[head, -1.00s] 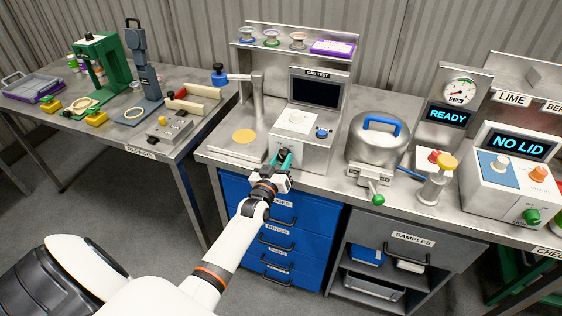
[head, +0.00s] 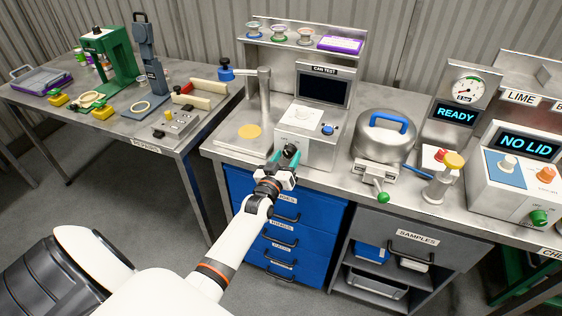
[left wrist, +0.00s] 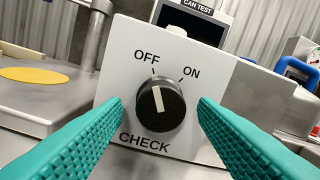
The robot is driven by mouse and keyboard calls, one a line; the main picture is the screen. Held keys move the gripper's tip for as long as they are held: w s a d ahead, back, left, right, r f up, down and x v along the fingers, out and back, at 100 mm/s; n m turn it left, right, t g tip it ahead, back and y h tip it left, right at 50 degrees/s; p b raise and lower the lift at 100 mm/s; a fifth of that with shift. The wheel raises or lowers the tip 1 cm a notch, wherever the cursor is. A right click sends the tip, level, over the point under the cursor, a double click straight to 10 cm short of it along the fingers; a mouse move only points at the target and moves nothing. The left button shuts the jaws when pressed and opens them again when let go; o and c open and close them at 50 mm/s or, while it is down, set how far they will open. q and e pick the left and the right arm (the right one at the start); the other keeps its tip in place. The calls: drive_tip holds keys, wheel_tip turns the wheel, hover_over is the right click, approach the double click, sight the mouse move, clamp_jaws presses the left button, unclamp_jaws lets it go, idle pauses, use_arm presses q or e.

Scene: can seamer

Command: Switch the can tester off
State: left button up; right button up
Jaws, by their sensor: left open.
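The can tester (head: 302,148) is a pale metal box with a dark, blank screen (head: 323,90) under a CAN TEST label. On its front is a black knob (left wrist: 160,105), also visible in the head view (head: 291,150). The white line on the knob tilts up and left, toward the OFF mark; ON is to the right. My left gripper (left wrist: 158,120) has teal fingers and is open, with one finger on each side of the knob in the wrist view and visible gaps between. In the head view it (head: 284,161) is just in front of the knob. My right gripper is not in view.
A blue button (head: 327,129) sits on the tester's top. A lidded pot (head: 385,138) with a blue handle stands to its right. Farther right are a READY display (head: 455,114) and a NO LID display (head: 517,142). Blue drawers (head: 285,225) are below the bench.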

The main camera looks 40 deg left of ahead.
use_arm(q)
drive_tip(key=b+v, duration=0.1)
drive_tip(key=v, duration=1)
drive_tip(key=shift+s+b, duration=0.25)
drive_tip(key=shift+b, duration=0.15)
drive_tip(key=shift+d, duration=0.1)
drive_tip(key=s+d+f+m+g+h, duration=0.1)
drive_tip(key=s+d+f+g, duration=0.25)
drive_tip(key=f, duration=0.75)
drive_tip(key=s+d+f+m+g+h, duration=0.1)
drive_tip(key=s+d+f+m+g, duration=0.3)
drive_tip(key=f, duration=0.7)
drive_tip(key=s+d+f+n+g+h, duration=0.1)
drive_tip(key=s+d+f+g+h, duration=0.1)
drive_tip(key=s+f, duration=0.65)
drive_tip(key=s+f+m+g, duration=0.1)
drive_tip(key=s+f+g, duration=0.1)
drive_tip(key=s+f, duration=0.3)
drive_tip(key=s+d+f+m+g, duration=0.1)
drive_tip(key=s+f+m+g, duration=0.1)
drive_tip(key=s+f, duration=0.4)
drive_tip(key=s+d+f+m+g, duration=0.1)
drive_tip(key=s+f+g, duration=0.2)
drive_tip(key=s, duration=1.1)
wheel_tip(320, 180, down, 3)
drive_tip(key=shift+r+g, duration=0.25)
drive_tip(key=shift+g, duration=0.1)
